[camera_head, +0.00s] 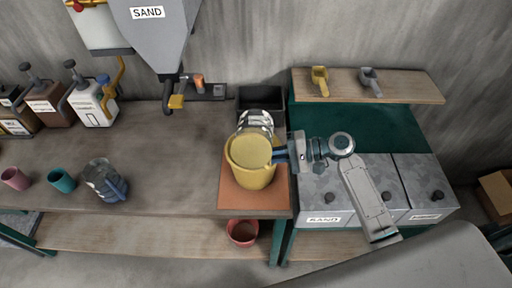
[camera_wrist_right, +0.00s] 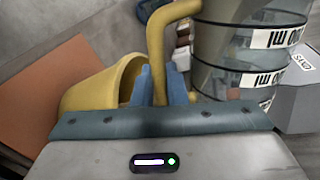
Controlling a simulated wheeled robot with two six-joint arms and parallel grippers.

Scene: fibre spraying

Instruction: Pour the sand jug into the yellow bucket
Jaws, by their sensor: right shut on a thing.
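The yellow bucket (camera_head: 252,177) stands upright on an orange mat (camera_head: 228,197) at the table's right end. My right gripper (camera_head: 281,155) is at the bucket's right side. In the right wrist view, its blue fingers (camera_wrist_right: 160,88) are shut on the curved yellow handle (camera_wrist_right: 156,45) of a clear jug (camera_wrist_right: 235,72) with volume marks. In the head view the clear jug (camera_head: 256,121) shows at the bucket's far rim, partly hidden; its exact tilt and contents are unclear. The bucket also shows in the right wrist view (camera_wrist_right: 92,92). My left gripper is out of view.
A sand hopper (camera_head: 160,35) hangs over the table. A second clear jug (camera_head: 105,180) and two cups (camera_head: 61,180) stand at the left. A black bin (camera_head: 262,101) is behind the bucket, and lidded grey bins (camera_head: 325,205) are at the right. The table's middle is clear.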

